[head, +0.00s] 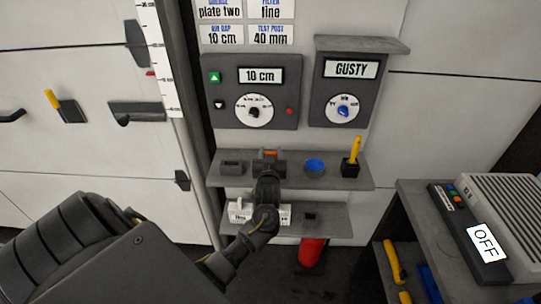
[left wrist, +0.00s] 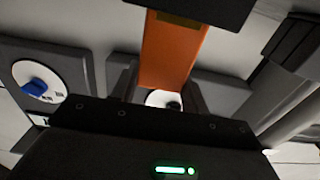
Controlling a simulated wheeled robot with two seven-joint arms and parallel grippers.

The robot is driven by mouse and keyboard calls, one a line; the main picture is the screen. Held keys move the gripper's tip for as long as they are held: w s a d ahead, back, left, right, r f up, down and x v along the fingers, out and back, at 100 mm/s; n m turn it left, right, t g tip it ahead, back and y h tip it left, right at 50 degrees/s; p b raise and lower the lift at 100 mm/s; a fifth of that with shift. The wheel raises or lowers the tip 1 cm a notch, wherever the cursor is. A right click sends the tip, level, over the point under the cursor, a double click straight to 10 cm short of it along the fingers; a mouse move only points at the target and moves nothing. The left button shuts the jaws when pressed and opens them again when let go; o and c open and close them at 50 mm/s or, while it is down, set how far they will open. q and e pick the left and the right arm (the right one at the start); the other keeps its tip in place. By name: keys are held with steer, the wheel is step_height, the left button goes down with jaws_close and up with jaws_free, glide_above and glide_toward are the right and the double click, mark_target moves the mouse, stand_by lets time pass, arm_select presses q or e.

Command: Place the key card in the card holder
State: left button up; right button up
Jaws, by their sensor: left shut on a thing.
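My left gripper (head: 269,160) is at the upper shelf, below the 10 cm panel, and is shut on an orange piece (head: 270,153), which looks like the key card. In the left wrist view the orange card (left wrist: 172,52) shows as a flat strip with a dark band at its top end. A small dark block (head: 232,168) stands on the shelf left of the gripper, and another dark block (head: 311,217) is on the lower shelf. I cannot tell which, if either, is the card holder. What lies behind the gripper is hidden. My right gripper is not in view.
The 10 cm panel (head: 286,110) and GUSTY panel (head: 334,96) are above. A grey unit (head: 505,200) marked OFF sits on the right-hand table.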

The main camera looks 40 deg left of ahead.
arm_select(q)
steer(key=o, duration=1)
steer(key=shift+f, duration=0.15)
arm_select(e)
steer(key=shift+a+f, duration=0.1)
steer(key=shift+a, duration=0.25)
arm_select(q)
steer(key=shift+r, duration=0.2)
steer(key=b+v, duration=0.1)
steer(key=v, duration=1.1)
steer(key=shift+b, duration=0.35)
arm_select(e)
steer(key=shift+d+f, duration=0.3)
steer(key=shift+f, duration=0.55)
arm_select(q)
steer(key=shift+f, duration=0.1)
